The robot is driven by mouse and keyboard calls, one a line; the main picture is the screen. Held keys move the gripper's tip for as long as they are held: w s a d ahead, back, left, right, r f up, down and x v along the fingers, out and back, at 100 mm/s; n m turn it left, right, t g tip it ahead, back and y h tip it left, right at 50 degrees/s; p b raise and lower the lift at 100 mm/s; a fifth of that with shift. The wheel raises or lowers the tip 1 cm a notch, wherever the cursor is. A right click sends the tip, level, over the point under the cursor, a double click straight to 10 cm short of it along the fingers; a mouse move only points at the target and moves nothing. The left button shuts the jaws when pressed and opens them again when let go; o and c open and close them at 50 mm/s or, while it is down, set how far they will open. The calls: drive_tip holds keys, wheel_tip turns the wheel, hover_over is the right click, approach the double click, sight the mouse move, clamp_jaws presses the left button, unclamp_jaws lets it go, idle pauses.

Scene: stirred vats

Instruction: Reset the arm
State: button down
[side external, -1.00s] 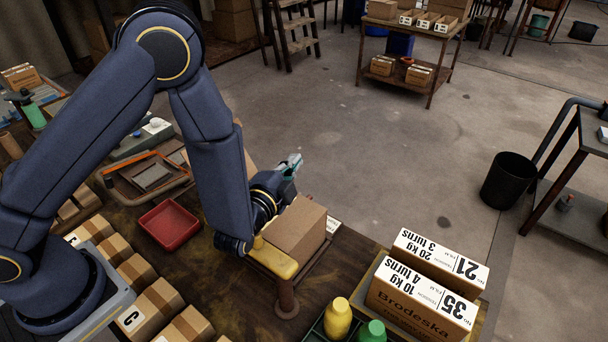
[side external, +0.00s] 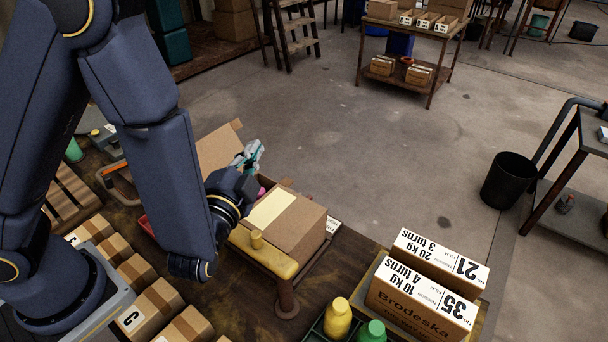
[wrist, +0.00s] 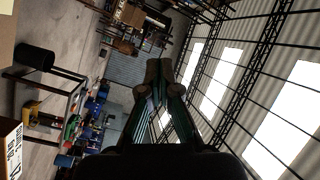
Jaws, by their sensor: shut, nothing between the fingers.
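My gripper (side external: 252,152) is in the side external view, above and behind the cardboard box on the yellow-topped stand, pointing up and away to the right. In the wrist view my gripper (wrist: 158,68) has its fingertips together with nothing between them. The wrist view looks out level across the room, toward the tall windows and the far wall. My forearm hides part of the bench in the side external view.
A cardboard box (side external: 300,232) sits on the yellow stand (side external: 262,257). Printed boxes (side external: 420,300) stand at the right, with yellow (side external: 338,318) and green bottles (side external: 372,332) nearby.

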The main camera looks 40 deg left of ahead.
drive_tip(key=s+a+r+n+g+y, duration=0.35)
drive_tip(key=a+r+n+g, duration=0.2)
drive_tip(key=a, duration=0.35)
drive_tip(key=s+a+r+n+g+y, duration=0.2)
drive_tip(key=a+r+n+g+y, duration=0.3)
drive_tip(key=a, duration=0.4)
drive_tip(key=s+a+n+g+h, duration=0.2)
drive_tip(key=s+a+n+g, duration=0.25)
drive_tip(key=s, duration=0.45)
drive_tip(key=s+d+f+g+h, duration=0.1)
drive_tip(key=s+d+f+h, duration=0.3)
drive_tip(key=h, duration=0.3)
drive_tip(key=w+d+r+m+t+h, duration=0.1)
drive_tip(key=w+d+m+t+h, duration=0.3)
drive_tip(key=d, duration=0.5)
drive_tip(key=m+h, duration=0.2)
drive_tip(key=m, duration=0.1)
drive_tip(key=shift+d+r+t+h, duration=0.2)
drive_tip(key=shift+r+t+h, duration=0.1)
drive_tip(key=shift+r+h, duration=0.05)
